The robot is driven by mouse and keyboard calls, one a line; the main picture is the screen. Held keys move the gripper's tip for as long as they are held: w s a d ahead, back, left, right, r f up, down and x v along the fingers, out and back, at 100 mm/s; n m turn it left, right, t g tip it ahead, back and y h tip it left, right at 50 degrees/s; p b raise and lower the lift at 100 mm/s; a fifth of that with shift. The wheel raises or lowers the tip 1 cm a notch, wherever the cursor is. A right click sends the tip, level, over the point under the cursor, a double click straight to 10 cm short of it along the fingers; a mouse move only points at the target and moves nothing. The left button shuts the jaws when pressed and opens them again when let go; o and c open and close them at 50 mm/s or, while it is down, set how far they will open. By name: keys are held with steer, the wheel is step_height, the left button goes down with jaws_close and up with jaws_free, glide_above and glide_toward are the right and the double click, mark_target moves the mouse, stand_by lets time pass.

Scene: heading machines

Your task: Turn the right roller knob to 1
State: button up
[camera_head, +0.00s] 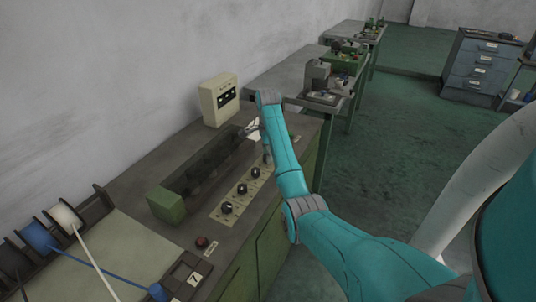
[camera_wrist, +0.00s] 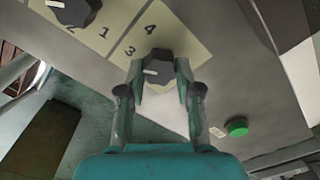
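In the wrist view, a black knob (camera_wrist: 158,68) with a white pointer mark sits near the end of a pale plate (camera_wrist: 184,36). The mark points left in the picture. The printed numbers 3 and 4 lie beside and above the knob; 1 and 2 are farther left. The two fingertips of my gripper (camera_wrist: 159,72) stand on either side of this knob, very close to it. I cannot tell whether they touch it. In the head view my arm mostly hides the gripper; the plate (camera_head: 216,212) carries a row of black knobs.
A second knob (camera_wrist: 72,10) is at the wrist view's upper left. A green button (camera_wrist: 237,127) lies to the right. In the head view, a long dark guard (camera_head: 207,163) runs beside the knobs, a cream box (camera_head: 219,99) stands behind, and a red button (camera_head: 202,242) is in front.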

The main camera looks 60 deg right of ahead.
jaws_close()
steer(key=n, duration=0.6)
steer(key=shift+w, duration=0.15)
steer(key=n, duration=0.9)
steer(key=shift+w+n, duration=0.15)
steer(key=shift+n, duration=0.15)
steer(key=n, duration=0.4)
steer(key=shift+n, duration=2.1)
